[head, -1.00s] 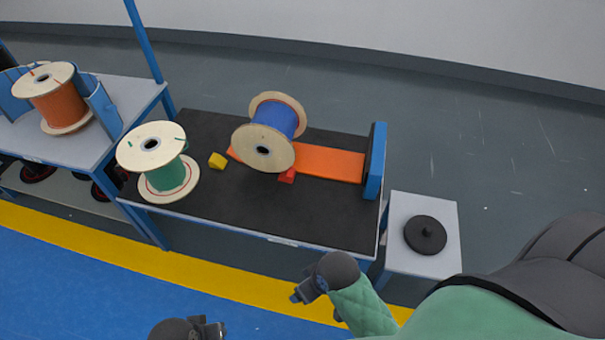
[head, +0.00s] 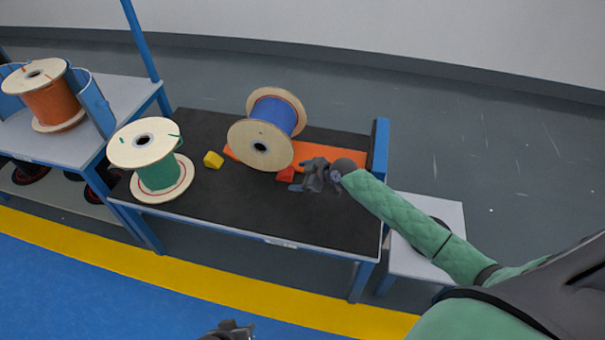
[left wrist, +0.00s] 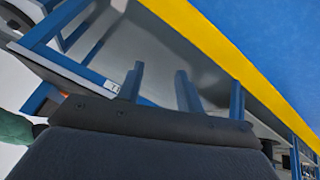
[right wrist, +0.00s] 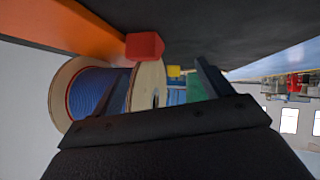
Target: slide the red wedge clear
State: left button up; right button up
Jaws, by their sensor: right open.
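The small red wedge (head: 286,175) is on the dark table top, at the near edge of the orange ramp, beside the blue spool (head: 275,115). It also shows in the right wrist view (right wrist: 145,46), ahead of my fingers. My right gripper (head: 298,176) is open and empty, just to the right of the wedge. Whether a finger touches the wedge I cannot tell. My left gripper (left wrist: 160,82) is open and empty, away from the table; only part of it shows at the bottom of the head view.
The orange ramp (head: 335,155) runs right to a blue end stop (head: 381,148). A yellow wedge (head: 213,160) lies left of the blue spool. A green spool (head: 158,172) stands at the table's left end. A side table (head: 445,212) is at the right. The front table area is clear.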

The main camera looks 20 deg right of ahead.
aim_at(288, 172)
jog(key=shift+w+d+r, duration=0.25)
jog(key=shift+w+d, duration=0.45)
jog(key=shift+w, duration=0.15)
pick_arm(q)
jog(key=shift+d+f, duration=0.1)
jog(key=shift+f, duration=0.1)
pick_arm(e)
jog(key=x, duration=0.7)
jog(key=shift+p, duration=0.3)
jog(key=shift+w+a+f, duration=0.2)
jog(key=shift+w, duration=0.05)
pick_arm(q)
notch_tip(288, 172, up, 3)
jog(key=shift+s+r, duration=0.1)
jog(key=shift+s, duration=0.05)
pick_arm(e)
jog(key=c, duration=1.1)
